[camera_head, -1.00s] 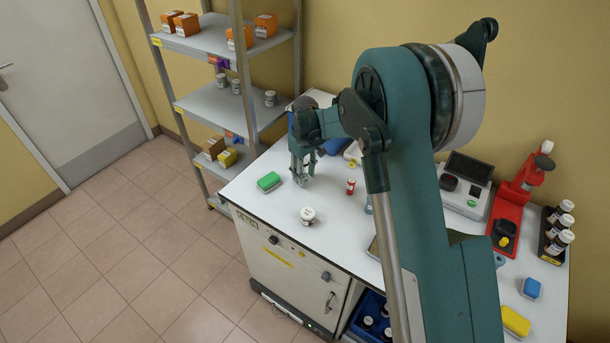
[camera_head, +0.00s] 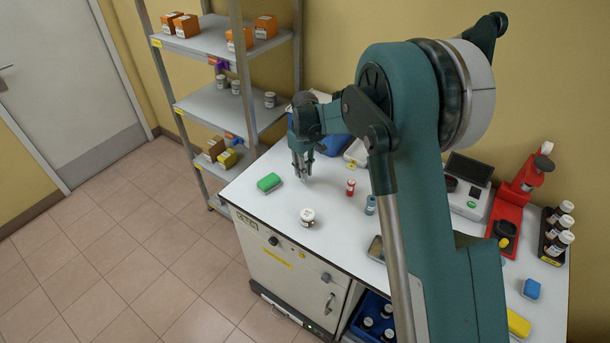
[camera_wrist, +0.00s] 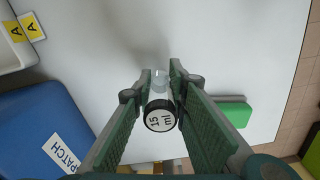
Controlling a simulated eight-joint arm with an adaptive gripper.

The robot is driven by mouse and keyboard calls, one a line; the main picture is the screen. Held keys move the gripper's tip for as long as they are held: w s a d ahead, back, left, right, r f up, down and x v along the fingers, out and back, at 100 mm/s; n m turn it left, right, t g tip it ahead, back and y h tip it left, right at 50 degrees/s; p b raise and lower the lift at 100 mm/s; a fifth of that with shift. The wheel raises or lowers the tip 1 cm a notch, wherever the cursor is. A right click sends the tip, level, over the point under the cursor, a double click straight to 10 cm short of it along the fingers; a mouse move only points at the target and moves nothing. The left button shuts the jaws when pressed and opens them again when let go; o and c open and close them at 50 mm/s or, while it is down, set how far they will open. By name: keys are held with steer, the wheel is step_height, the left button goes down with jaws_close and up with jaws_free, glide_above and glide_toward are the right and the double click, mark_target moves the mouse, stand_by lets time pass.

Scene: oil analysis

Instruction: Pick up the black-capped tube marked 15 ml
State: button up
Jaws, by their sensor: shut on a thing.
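The black-capped tube (camera_wrist: 160,116) shows in the wrist view, its cap marked "15 ml" facing the camera and its clear body pointing away. My gripper (camera_wrist: 161,85) is shut on this tube, with a green-padded finger on either side of it. In the head view my gripper (camera_head: 302,174) is over the back left part of the white worktop, beside the green block. The tube is too small to make out clearly there. I cannot tell whether its lower end touches the worktop.
A green block (camera_head: 269,183) lies left of my gripper. A white-labelled jar (camera_head: 307,217), a red-capped vial (camera_head: 350,187) and a blue vial (camera_head: 370,205) stand nearby. The front left worktop is mostly clear.

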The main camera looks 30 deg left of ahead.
step_height(320, 180, up, 8)
stand_by(0.5)
